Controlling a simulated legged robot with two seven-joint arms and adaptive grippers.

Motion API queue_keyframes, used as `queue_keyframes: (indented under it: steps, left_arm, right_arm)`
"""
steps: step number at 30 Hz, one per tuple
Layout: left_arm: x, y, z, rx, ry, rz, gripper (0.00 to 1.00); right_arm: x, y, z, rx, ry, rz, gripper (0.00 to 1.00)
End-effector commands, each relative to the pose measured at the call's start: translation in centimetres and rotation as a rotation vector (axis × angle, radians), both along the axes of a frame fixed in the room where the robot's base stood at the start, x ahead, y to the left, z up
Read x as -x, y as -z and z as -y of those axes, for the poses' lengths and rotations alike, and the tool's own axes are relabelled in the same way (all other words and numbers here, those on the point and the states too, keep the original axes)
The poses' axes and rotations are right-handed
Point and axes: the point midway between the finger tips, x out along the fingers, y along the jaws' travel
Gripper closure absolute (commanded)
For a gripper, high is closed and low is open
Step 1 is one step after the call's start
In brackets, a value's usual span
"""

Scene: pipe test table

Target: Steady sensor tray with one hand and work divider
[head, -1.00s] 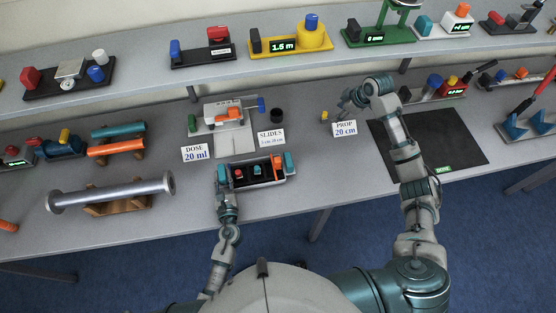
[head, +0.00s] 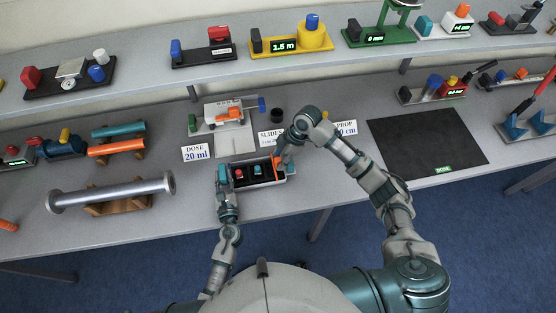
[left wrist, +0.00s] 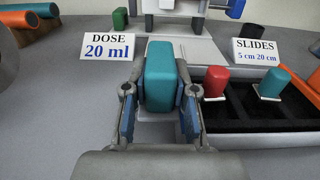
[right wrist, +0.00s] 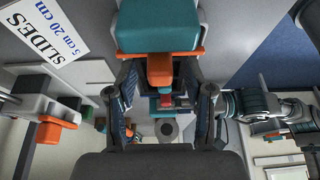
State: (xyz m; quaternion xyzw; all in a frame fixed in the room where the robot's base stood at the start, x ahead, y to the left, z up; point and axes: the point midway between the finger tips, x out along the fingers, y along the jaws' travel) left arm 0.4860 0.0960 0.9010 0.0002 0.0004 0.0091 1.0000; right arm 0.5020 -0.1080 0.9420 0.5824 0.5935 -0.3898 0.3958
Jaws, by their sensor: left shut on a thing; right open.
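The sensor tray (head: 262,184) is a grey-rimmed box with dark compartments near the table's front edge. A red piece (head: 239,174) and a teal piece (head: 257,170) stand in it; both show in the left wrist view. My left gripper (left wrist: 158,95) is shut on the teal handle (left wrist: 160,65) at the tray's left end. My right gripper (head: 279,158) is over the tray's right end, open. In the right wrist view, its fingers (right wrist: 165,85) stand either side of the orange divider tab (right wrist: 160,72). I cannot tell whether they touch it. A teal block (right wrist: 158,25) lies just beyond.
The DOSE card (head: 196,153) and SLIDES card (head: 269,140) stand behind the tray. A grey pipe (head: 112,193) lies left. A black mat (head: 425,145) lies right.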

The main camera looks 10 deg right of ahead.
Motion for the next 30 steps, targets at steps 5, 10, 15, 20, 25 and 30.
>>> queue_keyframes:
  steps: [5, 10, 15, 20, 25, 30]
  left_arm:
    - [0.0, 0.1, 0.1, -0.001, 0.002, -0.002, 1.0]
    - [0.0, 0.1, 0.0, -0.001, 0.002, -0.003, 1.0]
    - [0.0, 0.1, 0.0, 0.0, 0.002, -0.002, 1.0]
    - [0.0, 0.1, 0.0, 0.0, 0.001, -0.002, 1.0]
    - [0.0, 0.1, 0.0, 0.0, 0.001, -0.002, 1.0]
    - [0.0, 0.1, 0.0, 0.0, 0.001, -0.002, 1.0]
  right_arm:
    - [0.0, 1.6, -0.7, -0.001, 0.0, -0.001, 0.48]
    - [0.0, 1.8, -0.8, -0.001, 0.0, 0.001, 0.48]
    - [0.0, 1.8, -0.8, 0.0, 0.001, 0.001, 0.55]
    - [0.0, 1.8, -0.7, 0.0, 0.001, 0.001, 0.95]
    - [0.0, 1.8, -0.7, 0.0, 0.002, 0.001, 1.0]
    - [-0.1, 1.8, -1.7, -0.001, 0.001, 0.002, 1.0]
